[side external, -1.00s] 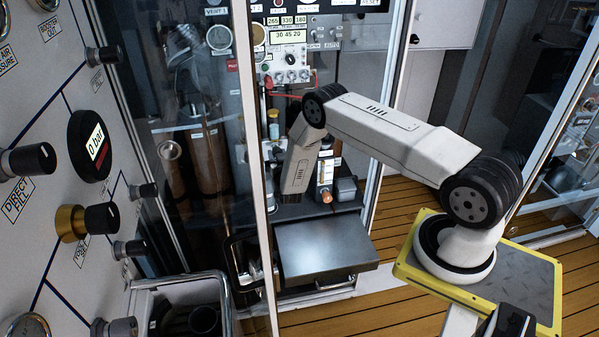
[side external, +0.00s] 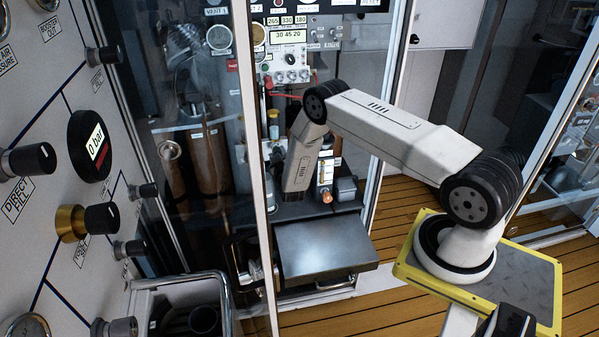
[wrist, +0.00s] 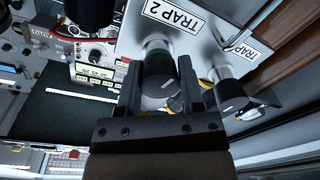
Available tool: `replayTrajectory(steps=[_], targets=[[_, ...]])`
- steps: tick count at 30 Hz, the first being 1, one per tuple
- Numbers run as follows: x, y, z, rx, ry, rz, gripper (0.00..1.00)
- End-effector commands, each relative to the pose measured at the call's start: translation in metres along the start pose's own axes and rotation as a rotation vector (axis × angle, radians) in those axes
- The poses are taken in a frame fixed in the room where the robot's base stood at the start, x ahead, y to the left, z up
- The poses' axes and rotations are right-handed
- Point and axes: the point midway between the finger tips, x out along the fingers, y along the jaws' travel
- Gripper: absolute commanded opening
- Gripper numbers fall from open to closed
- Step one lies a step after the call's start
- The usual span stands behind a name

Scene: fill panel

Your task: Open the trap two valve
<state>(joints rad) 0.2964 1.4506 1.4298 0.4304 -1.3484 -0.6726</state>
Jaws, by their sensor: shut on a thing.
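A second similar knob (wrist: 232,90), by the "TRAP" label (wrist: 240,52), stands close to the right finger. In the side view, a grey metal box (side external: 325,245) is below my arm. A glass door frame (side external: 255,150) and a valve panel (side external: 45,230) are to its left.

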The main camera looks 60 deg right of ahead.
Motion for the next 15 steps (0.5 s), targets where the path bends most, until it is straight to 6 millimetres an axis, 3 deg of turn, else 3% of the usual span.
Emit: replayTrajectory(steps=[9, 10, 13, 15], targets=[[-0.0010, -0.0004, 0.0012, -0.002, -0.003, -0.002, 0.00], [-0.0010, -0.0004, 0.0012, -0.002, -0.003, -0.002, 0.51], [-0.0008, -0.0003, 0.0010, -0.002, -0.003, -0.002, 0.83], [-0.0006, -0.0003, 0.0008, -0.001, -0.002, -0.001, 0.83]])
